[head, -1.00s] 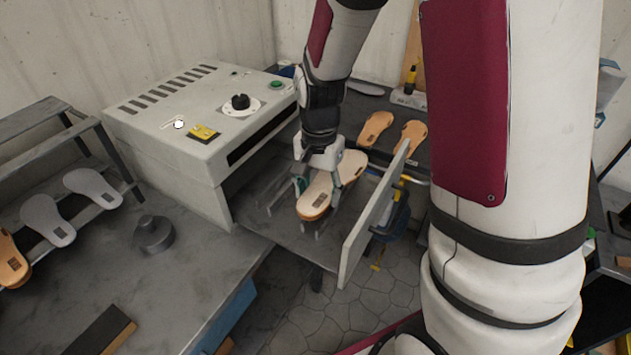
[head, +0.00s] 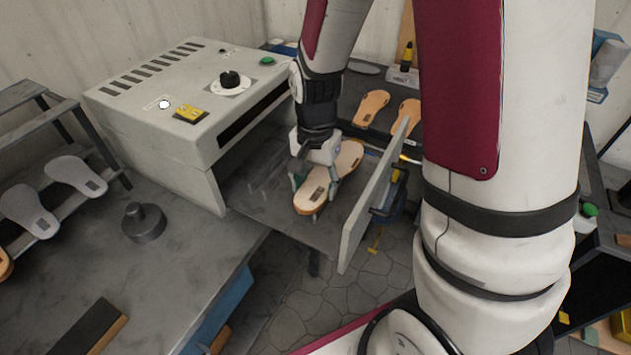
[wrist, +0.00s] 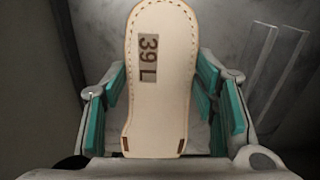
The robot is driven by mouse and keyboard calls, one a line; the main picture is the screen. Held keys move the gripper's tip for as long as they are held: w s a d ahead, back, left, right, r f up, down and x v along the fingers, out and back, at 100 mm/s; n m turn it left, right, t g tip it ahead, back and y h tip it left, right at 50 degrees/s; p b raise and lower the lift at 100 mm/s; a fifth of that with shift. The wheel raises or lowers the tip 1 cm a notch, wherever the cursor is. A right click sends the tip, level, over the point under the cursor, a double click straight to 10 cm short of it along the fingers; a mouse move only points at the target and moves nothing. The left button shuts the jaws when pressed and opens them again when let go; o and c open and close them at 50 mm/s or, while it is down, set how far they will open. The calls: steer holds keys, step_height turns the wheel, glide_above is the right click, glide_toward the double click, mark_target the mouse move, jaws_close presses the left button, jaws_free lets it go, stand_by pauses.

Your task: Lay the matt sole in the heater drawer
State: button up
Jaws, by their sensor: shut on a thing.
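My gripper (head: 317,177) is shut on a pale beige sole (head: 308,201) with a dark label. In the wrist view the sole (wrist: 160,85) reads "39 L", and teal finger pads stand along both its sides. The heater drawer (head: 262,192) is pulled out of the grey heater box (head: 150,140). The sole is over the drawer floor, inside its front panel (head: 362,215), lengthwise roughly along the panel. I cannot tell whether it touches the floor. The gripper hides the sole's middle.
Two tan soles (head: 371,108) lie on a dark surface behind the drawer. Grey soles (head: 76,174) rest on a rack at left. A dark round weight (head: 144,222) stands on the bench. The upright drawer panel is close to the gripper's right.

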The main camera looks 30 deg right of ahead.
steer(key=shift+f, duration=0.25)
steer(key=o, duration=1.3)
step_height(320, 180, up, 11)
steer(key=s+r+n+t, duration=0.1)
steer(key=s+r+n, duration=0.2)
steer(key=s+r, duration=0.1)
steer(key=s+a+r+n+t, duration=0.1)
steer(key=s+r+n+t, duration=0.1)
steer(key=s, duration=0.4)
steer(key=s+r+n+t, duration=0.2)
steer(key=s+r+n, duration=0.2)
steer(key=r+n, duration=0.1)
steer(key=shift+s+a+r, duration=0.2)
steer(key=shift+r, duration=0.25)
steer(key=shift+s+a+r, duration=0.15)
steer(key=shift+s+r, duration=0.05)
steer(key=shift+r, duration=0.2)
